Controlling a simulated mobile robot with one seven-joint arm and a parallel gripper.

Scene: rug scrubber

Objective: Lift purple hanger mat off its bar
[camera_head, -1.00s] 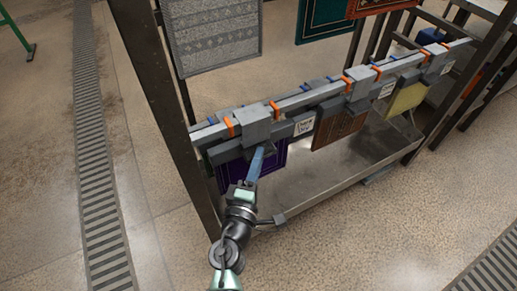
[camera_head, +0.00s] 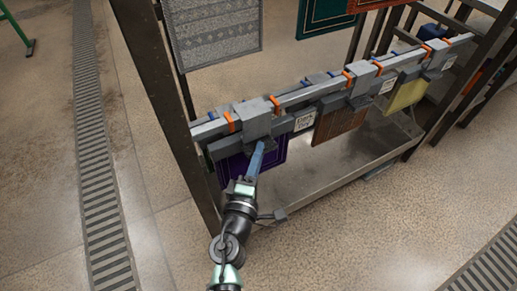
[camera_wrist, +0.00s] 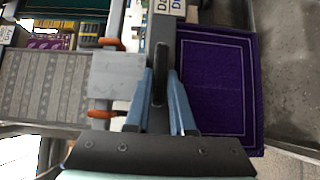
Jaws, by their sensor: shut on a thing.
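The purple mat (camera_head: 236,168) hangs from a grey hanger with a blocky hook (camera_head: 254,118) that sits over the grey bar (camera_head: 312,92). The hook is at the bar's left end, between two orange markers. My gripper (camera_head: 262,146) reaches up from below with its blue fingers at the hanger, just under the hook. In the wrist view my gripper (camera_wrist: 160,100) is shut on the hanger's grey grip piece (camera_wrist: 159,70), a finger on each side. The purple mat (camera_wrist: 215,85) shows to the right there and the hook (camera_wrist: 118,76) to the left, still at the bar.
A brown mat (camera_head: 339,122) and a yellow mat (camera_head: 405,96) hang farther right on the same bar. A grey patterned mat (camera_head: 212,30) hangs above. A dark rack post (camera_head: 160,85) stands close on the left. A low metal shelf (camera_head: 335,165) lies below.

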